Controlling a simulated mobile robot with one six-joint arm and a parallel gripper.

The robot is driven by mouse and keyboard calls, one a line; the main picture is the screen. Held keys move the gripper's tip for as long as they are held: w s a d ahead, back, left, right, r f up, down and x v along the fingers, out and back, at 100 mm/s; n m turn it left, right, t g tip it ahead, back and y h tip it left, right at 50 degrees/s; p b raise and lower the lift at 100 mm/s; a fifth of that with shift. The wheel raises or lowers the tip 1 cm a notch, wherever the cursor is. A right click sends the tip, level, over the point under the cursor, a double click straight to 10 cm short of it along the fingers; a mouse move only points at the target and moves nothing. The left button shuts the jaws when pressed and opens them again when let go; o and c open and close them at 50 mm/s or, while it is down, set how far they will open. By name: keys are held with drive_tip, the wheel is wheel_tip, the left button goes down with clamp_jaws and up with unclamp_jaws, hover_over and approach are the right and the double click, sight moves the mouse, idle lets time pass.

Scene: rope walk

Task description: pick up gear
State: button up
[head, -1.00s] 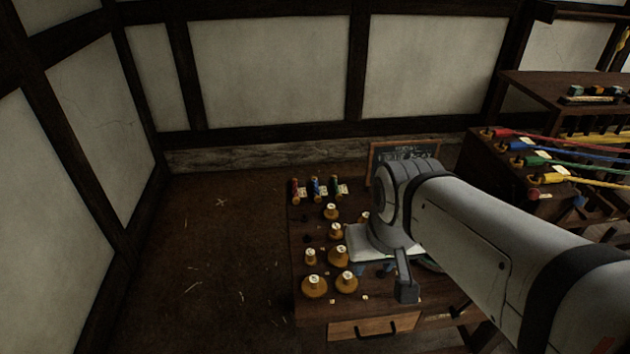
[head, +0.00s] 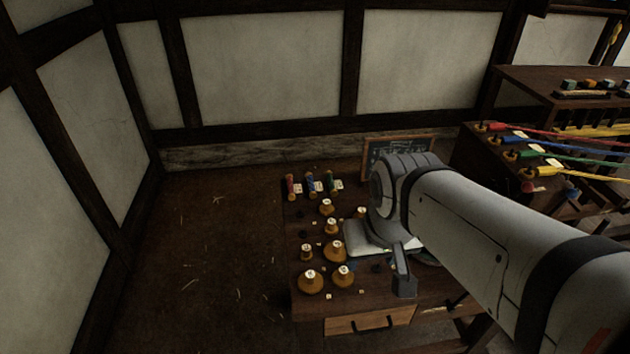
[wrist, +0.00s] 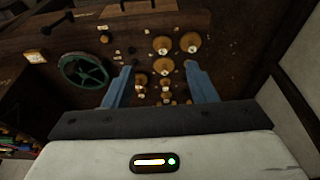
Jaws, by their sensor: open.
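In the wrist view my gripper (wrist: 159,67) is open, with two blue fingers spread apart and nothing held. I cannot tell how high the fingers are above the bench. In the head view my arm hides the fingers and part of the bench.
A green handwheel (wrist: 83,70) is on the bench at left in the wrist view. Red, blue and green spools (head: 314,185) and a chalkboard (head: 398,156) stand at the back. Coloured ropes (head: 560,150) stretch at right. The floor left of the bench is clear.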

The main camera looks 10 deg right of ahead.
drive_tip(key=shift+w, duration=0.1)
drive_tip(key=shift+c, duration=0.4)
drive_tip(key=n+y+b, duration=0.1)
drive_tip(key=n+b, duration=0.3)
drive_tip(key=b, duration=0.2)
hover_over(332, 221)
drive_tip(key=s, duration=0.2)
wheel_tip(332, 221, down, 18)
drive_tip(key=x, duration=0.7)
drive_tip(key=shift+d+f+p, duration=0.25)
drive_tip(key=shift+f+p, duration=0.1)
drive_tip(key=shift+p, duration=0.05)
drive_tip(key=c, duration=0.7)
wheel_tip(332, 221, up, 10)
drive_tip(key=shift+f, duration=0.15)
drive_tip(key=shift+r+p, duration=0.9)
drive_tip(key=shift+r, duration=1.3)
drive_tip(key=shift+c, duration=0.2)
